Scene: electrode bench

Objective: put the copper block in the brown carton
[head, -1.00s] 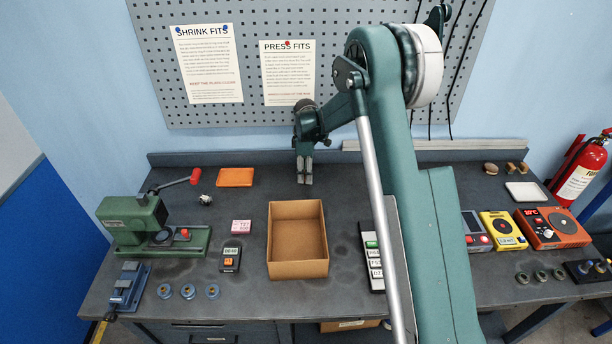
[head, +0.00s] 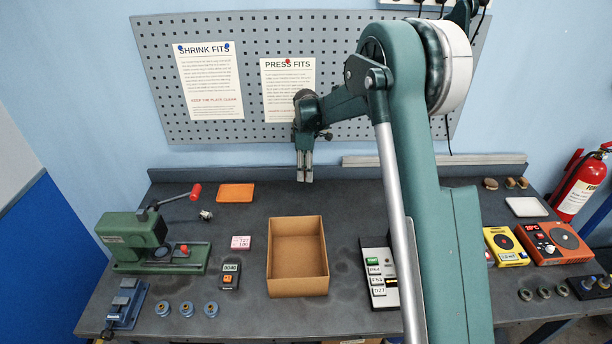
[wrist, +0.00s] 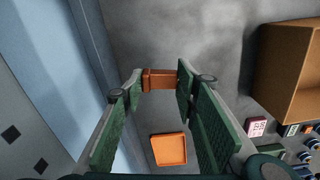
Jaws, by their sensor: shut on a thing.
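The copper block (wrist: 160,80) is a small reddish-brown piece between my fingertips in the wrist view. My gripper (wrist: 160,82) is shut on it, one finger on each side. In the head view my gripper (head: 305,174) points down near the back of the bench, behind the brown carton; I cannot make out the block there. The brown carton (head: 298,285) is open-topped and stands mid-bench, with its inside looking empty. It also shows at the right of the wrist view (wrist: 268,75), to the side of the gripper and apart from it.
An orange tray (head: 236,193) lies left of my gripper. A pink-and-white box (head: 241,242) and a meter (head: 230,276) lie left of the carton. A green press (head: 135,238) stands far left. A switch panel (head: 379,278) lies right of the carton. The back ledge is close behind the gripper.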

